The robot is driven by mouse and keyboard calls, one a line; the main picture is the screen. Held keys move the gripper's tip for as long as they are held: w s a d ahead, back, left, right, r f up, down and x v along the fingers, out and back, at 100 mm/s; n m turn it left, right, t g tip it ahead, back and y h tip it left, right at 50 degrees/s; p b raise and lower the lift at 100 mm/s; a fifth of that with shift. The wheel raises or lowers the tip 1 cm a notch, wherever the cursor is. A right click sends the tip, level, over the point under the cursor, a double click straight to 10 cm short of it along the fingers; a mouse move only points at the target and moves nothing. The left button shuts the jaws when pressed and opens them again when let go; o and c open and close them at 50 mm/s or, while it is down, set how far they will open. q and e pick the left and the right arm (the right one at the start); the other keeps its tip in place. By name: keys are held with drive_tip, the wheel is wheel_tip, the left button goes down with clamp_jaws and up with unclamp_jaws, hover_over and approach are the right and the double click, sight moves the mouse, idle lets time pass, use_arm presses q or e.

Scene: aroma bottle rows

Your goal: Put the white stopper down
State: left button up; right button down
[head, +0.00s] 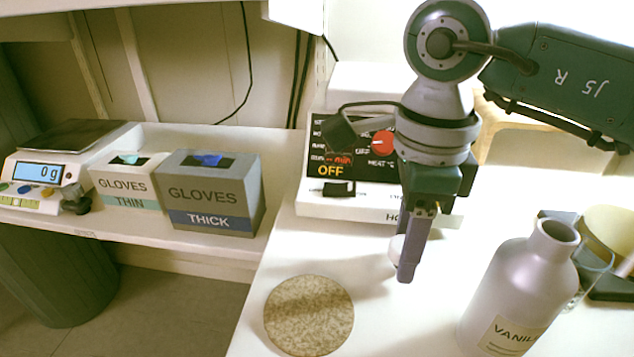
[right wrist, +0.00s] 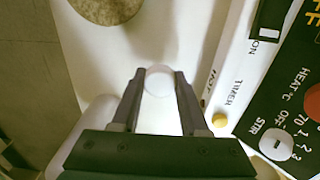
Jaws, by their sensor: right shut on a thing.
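My right gripper (head: 404,262) points down over the white bench, in front of the hot plate. It is shut on the white stopper (head: 396,248), which is partly hidden behind a finger. In the right wrist view the stopper (right wrist: 159,80) shows as a round white thing between the fingertips (right wrist: 158,76). I cannot tell how far it is above the bench. The silver vanilla bottle (head: 520,285) stands upright and open-mouthed to the right of the gripper. My left gripper is not in view.
A round speckled mat (head: 309,315) lies bare at the bench's front left. The hot plate (head: 340,205), reading OFF, stands behind the gripper. Glass and a round tan thing (head: 608,232) are behind the bottle. Glove boxes (head: 212,190) and a scale (head: 35,180) stand on the left bench.

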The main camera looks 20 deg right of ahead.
drive_tip(key=shift+f, duration=0.3)
drive_tip(key=shift+f, duration=0.1)
drive_tip(key=shift+f, duration=0.15)
drive_tip(key=shift+c, duration=2.1)
unclamp_jaws()
drive_tip(key=shift+r, duration=0.45)
wheel_tip(320, 180, up, 12)
drive_tip(key=p, duration=0.2)
drive_tip(key=shift+f+p, duration=0.15)
drive_tip(key=shift+p, duration=0.2)
